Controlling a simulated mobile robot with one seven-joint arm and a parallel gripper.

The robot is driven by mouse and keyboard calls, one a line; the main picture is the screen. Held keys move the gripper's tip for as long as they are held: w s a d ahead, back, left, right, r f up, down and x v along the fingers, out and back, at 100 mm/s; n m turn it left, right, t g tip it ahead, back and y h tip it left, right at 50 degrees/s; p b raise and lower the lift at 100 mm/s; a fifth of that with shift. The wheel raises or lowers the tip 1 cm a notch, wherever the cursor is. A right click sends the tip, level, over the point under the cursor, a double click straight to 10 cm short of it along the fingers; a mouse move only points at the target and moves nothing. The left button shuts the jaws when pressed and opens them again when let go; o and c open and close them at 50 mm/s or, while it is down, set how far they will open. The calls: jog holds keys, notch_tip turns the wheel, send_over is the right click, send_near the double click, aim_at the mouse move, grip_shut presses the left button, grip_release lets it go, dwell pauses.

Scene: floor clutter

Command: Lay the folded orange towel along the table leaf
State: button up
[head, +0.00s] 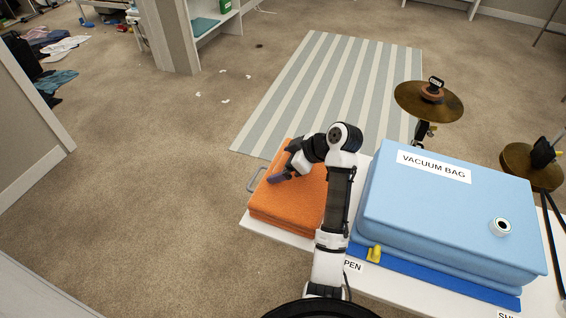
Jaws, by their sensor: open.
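The folded orange towel (275,203) lies flat in a stack at the left end of the white table leaf (275,234). My gripper (272,179) is over the towel's left part, pointing down and to the left, and is open. Whether its fingertips touch the towel cannot be told from this view. My arm hides the towel's right side. Nothing shows between the fingers.
A light blue vacuum bag (440,215) fills the table to the right of my arm, with a yellow clip (374,254) at its front. Cymbals (428,101) stand behind it. A striped rug (335,90) lies on the floor beyond. Carpet to the left is mostly clear.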

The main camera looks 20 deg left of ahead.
jog(key=v, duration=1.1)
jog(key=shift+d, duration=0.15)
jog(key=shift+r, duration=0.1)
